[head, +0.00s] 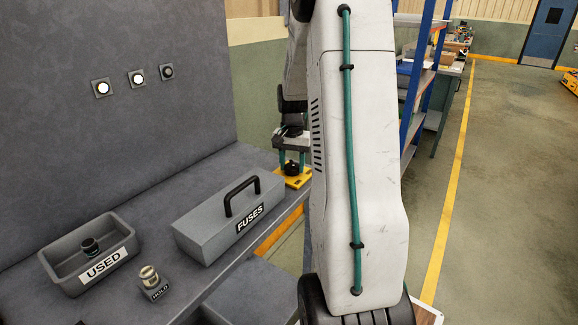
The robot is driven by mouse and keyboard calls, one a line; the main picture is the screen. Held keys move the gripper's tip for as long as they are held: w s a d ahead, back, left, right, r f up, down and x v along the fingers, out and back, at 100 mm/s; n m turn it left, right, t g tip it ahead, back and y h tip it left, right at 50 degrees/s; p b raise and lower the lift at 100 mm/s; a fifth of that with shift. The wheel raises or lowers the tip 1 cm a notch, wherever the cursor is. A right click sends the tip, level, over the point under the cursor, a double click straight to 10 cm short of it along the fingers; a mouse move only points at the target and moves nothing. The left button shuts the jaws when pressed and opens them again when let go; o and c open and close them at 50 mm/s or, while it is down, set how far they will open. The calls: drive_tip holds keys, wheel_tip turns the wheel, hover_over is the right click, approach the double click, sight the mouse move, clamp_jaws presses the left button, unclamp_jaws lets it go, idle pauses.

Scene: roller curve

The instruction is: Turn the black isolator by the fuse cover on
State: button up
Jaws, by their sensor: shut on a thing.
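The black isolator (292,168) is a small dark knob on a yellow plate (297,181) at the back right of the grey bench. My gripper (291,158) is above it, pointing down, with its teal fingers on either side of the knob. It is shut on the knob. The exact angle of the knob is too small to tell. The fuse cover (206,228) is a long grey box with a black handle and a FUSES label, just left of and nearer than the isolator. My arm hides the area right of the plate.
A grey USED tray (62,272) with a dark round piece in it stands at the left. A knob (149,277) marked HOLD is nearer the front edge. Shelves (419,85) stand behind my arm.

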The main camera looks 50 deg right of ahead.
sight(293, 163)
drive_tip(key=shift+s, duration=0.15)
drive_tip(key=o, duration=1)
drive_tip(key=shift+d, duration=0.15)
wheel_tip(293, 163, up, 8)
drive_tip(key=shift+f, duration=0.15)
